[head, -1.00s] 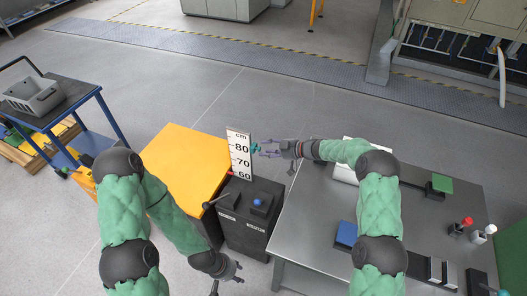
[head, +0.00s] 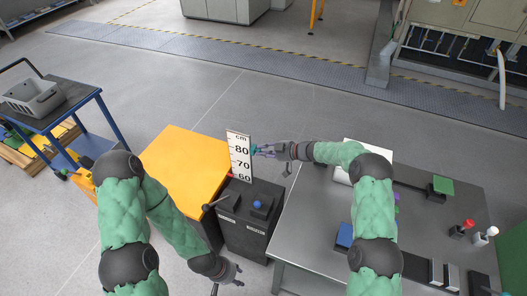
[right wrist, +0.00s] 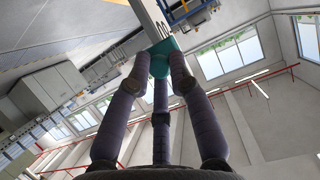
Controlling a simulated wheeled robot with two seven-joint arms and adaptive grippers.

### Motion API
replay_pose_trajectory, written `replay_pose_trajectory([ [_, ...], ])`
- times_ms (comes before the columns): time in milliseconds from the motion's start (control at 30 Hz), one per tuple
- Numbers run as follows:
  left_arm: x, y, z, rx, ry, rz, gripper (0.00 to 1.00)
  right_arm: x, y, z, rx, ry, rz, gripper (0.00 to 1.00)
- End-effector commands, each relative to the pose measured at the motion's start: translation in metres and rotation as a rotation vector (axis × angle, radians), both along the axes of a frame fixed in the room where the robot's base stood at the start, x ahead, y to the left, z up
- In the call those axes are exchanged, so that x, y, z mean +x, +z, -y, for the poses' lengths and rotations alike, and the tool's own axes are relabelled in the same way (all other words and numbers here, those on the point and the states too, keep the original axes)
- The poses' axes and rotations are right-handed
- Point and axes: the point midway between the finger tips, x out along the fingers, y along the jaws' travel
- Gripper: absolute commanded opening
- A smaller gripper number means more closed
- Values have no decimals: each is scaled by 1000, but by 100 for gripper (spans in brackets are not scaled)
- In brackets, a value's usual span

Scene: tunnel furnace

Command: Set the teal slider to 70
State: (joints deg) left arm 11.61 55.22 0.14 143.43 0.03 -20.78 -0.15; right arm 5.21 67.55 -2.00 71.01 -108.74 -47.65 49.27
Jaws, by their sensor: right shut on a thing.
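A white upright scale (head: 240,158) marked cm, with 80, 70 and 60 readable, stands at the back of a black box (head: 246,232). The teal slider (head: 254,149) sits at the scale's right edge, about level with the 80 mark. Its exact reading is too small to tell. My right gripper (head: 261,150) reaches in from the right and is shut on the slider. In the right wrist view the fingers close on the teal slider (right wrist: 160,55) against the white scale (right wrist: 150,22). My left gripper (head: 233,276) hangs low, apart from the box, open and empty.
The black box also carries a blue knob (head: 258,204) and a lever (head: 216,202). An orange-topped table (head: 186,168) stands left of it. A grey metal table (head: 300,225) with several items stands right. Clear floor (head: 215,95) lies behind the scale.

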Motion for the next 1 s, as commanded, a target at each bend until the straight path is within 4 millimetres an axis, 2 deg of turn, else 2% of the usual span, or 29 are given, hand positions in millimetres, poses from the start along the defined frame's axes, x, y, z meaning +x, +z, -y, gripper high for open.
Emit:
replay_pose_trajectory([
  [200,0,-21,0,0,0,0,40,0,-47,0,-1,-1,-1,0],
  [400,0,-36,0,0,0,0,40,1,-75,0,0,-1,0,0],
  [800,0,-36,0,0,0,0,40,1,-78,0,0,-1,2,0],
  [833,0,-36,0,0,0,0,40,1,-78,0,0,-1,2,27],
  [900,0,-36,0,0,0,0,40,1,-78,0,0,-1,2,46],
  [1000,0,-36,0,0,0,0,40,1,-78,0,0,-1,2,46],
])
